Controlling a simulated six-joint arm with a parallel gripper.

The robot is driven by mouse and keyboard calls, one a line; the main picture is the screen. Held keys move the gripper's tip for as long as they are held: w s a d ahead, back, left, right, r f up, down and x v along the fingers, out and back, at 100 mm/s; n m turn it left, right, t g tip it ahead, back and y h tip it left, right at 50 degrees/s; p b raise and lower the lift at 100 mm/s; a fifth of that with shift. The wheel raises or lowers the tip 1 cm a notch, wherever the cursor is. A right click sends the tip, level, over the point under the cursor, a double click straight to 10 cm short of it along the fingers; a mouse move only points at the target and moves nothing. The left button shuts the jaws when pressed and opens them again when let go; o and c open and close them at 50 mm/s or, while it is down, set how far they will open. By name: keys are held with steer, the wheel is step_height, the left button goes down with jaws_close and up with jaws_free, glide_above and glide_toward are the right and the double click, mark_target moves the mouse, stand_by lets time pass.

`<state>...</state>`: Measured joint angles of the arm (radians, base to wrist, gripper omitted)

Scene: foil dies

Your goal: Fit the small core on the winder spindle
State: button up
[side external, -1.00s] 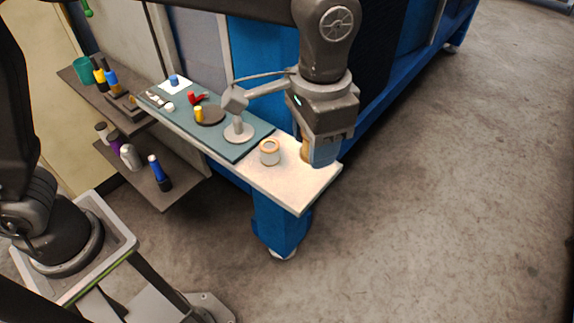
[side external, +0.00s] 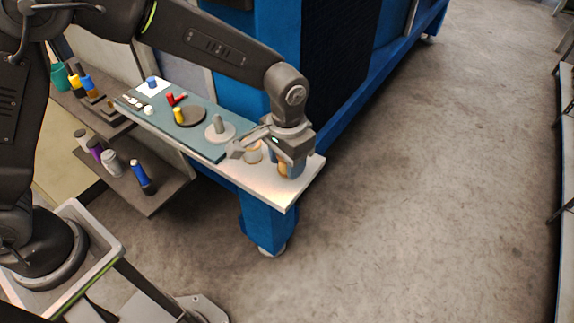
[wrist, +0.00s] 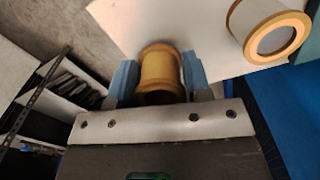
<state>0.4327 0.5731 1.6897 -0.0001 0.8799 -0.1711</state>
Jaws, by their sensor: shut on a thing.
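A small tan core (wrist: 160,72), a spool-like cylinder with a raised rim, sits between the two blue fingers of my gripper (wrist: 158,80) in the wrist view. My gripper is shut on it. In the side view my gripper (side external: 290,166) is low over the right end of the white table top, and the core there is mostly hidden by the fingers. The winder spindle (side external: 217,124) appears to be the grey upright post on a round pale base, left of my gripper. No core shows on the post.
A wider white core with tan rims (wrist: 268,30) stands close beside my gripper, partly hidden in the side view (side external: 253,153). A teal mat (side external: 195,138) holds a dark disc (side external: 192,117), a yellow piece and red pieces. Shelves with bottles are at left.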

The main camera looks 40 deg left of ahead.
steer(key=shift+f, duration=0.95)
steer(key=shift+f, duration=0.2)
steer(key=o, duration=0.9)
step_height(320, 180, up, 13)
steer(key=shift+f, duration=0.2)
